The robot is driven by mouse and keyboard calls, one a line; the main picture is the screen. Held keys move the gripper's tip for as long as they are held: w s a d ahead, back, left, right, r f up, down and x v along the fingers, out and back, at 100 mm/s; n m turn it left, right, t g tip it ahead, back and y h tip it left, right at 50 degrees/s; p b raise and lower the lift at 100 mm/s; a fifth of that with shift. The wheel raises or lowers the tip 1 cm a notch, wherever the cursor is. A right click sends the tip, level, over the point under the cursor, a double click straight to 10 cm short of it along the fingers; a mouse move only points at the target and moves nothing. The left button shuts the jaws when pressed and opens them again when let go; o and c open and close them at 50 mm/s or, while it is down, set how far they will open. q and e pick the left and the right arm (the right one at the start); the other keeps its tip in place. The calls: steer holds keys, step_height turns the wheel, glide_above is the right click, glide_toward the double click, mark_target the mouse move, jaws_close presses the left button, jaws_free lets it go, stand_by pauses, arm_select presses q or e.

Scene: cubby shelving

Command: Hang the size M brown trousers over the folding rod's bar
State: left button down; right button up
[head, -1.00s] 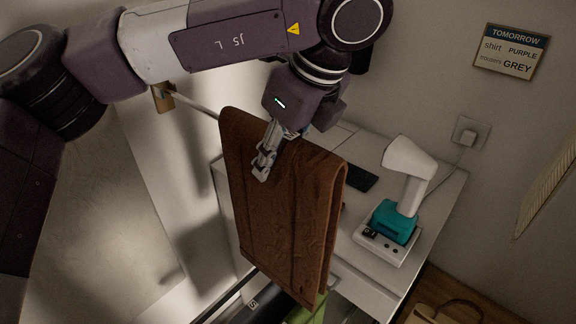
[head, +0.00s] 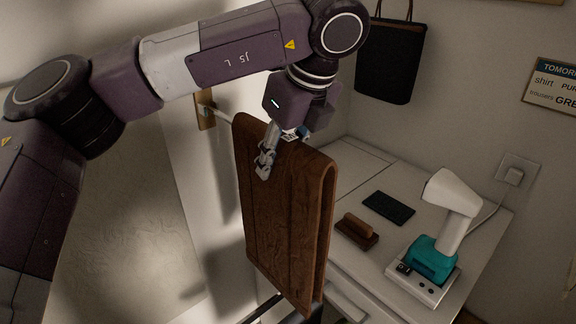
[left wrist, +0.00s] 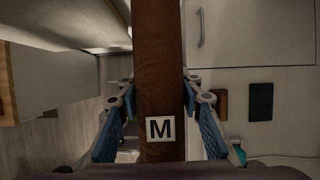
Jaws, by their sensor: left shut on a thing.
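The brown trousers (head: 285,215) hang folded, with the fold at the top and the legs down. In the left wrist view the trousers (left wrist: 158,60) carry a white label with a black M. My left gripper (head: 266,160) points down at the top fold and is shut on it. In the left wrist view its fingers (left wrist: 157,100) sit on both sides of the cloth. The folding rod's bar (head: 221,113) runs from a wooden wall mount (head: 205,108) to the trousers' top left corner. The cloth hides its far part, so I cannot tell whether it lies inside the fold.
A white cabinet (head: 375,262) stands behind and right, bearing a brush (head: 357,230), a dark flat pad (head: 388,208) and a white-and-teal steamer-like device (head: 440,235). A black bag (head: 388,60) and a sign (head: 555,88) hang on the wall.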

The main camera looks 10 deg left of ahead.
arm_select(q)
steer(key=shift+w+a, duration=1.15)
steer(key=shift+a, duration=0.3)
steer(key=shift+w+a, duration=1.1)
steer(key=shift+a, duration=0.3)
steer(key=shift+f+b, duration=0.45)
steer(key=shift+f, duration=0.05)
